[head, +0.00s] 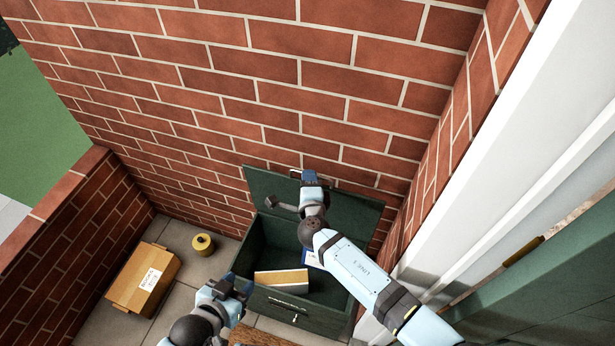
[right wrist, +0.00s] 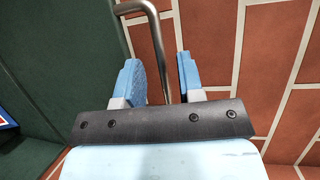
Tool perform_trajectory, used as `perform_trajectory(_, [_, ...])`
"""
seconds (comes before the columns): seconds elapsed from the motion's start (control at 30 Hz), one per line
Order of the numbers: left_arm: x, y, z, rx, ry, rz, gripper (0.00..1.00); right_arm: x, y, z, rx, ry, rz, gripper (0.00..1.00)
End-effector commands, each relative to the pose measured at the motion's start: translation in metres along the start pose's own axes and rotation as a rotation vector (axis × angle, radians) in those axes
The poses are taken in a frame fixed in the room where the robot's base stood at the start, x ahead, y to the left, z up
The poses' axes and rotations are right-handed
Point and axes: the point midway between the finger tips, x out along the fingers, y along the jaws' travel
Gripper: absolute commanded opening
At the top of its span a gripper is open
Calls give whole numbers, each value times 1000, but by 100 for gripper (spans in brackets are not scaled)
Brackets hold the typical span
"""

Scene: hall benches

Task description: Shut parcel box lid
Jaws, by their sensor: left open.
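The dark green parcel box (head: 255,240) stands against the brick wall with its lid (head: 262,182) raised and leaning back toward the wall. Inside it lie a cardboard parcel (head: 282,278) and a blue-and-white item (head: 311,259), partly hidden by my right arm. My right gripper (head: 310,176) is at the upper edge of the lid. In the right wrist view its blue fingers (right wrist: 160,80) are apart, with a bent metal bar (right wrist: 157,40) between them and gaps on both sides. My left gripper (head: 228,286) is open beside the box's front left corner.
A labelled cardboard box (head: 143,283) and a yellow roll (head: 203,244) are on the paving left of the parcel box. A low brick wall (head: 75,240) bounds the left. A white door frame (head: 500,200) and green door (head: 540,290) stand close on the right.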

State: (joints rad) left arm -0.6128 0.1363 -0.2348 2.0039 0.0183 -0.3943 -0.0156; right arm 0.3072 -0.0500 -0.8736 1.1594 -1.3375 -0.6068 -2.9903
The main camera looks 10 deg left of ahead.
Motion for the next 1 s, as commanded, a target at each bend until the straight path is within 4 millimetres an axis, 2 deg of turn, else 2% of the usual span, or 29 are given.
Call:
perform_trajectory(0.03, [2, 0, 2, -2, 0, 0, 43, 9, 1, 1, 0, 0, -1, 35])
perform_trajectory(0.2, [4, 0, 6, -7, -7, 1, 43, 26, 0, 1, 0, -1, -1, 35])
perform_trajectory(0.57, [4, 1, 5, -9, -9, 2, 43, 32, 0, 0, 1, 0, 0, 35])
perform_trajectory(0.6, [4, 1, 5, -9, -8, 2, 43, 32, 0, 0, 1, 0, 0, 30])
perform_trajectory(0.73, [4, 1, 5, -10, -7, 2, 43, 32, 0, 0, 1, 0, 0, 1])
perform_trajectory(1.0, [7, 0, 8, -11, -6, 1, 43, 26, 4, 2, -7, -1, -14, 0])
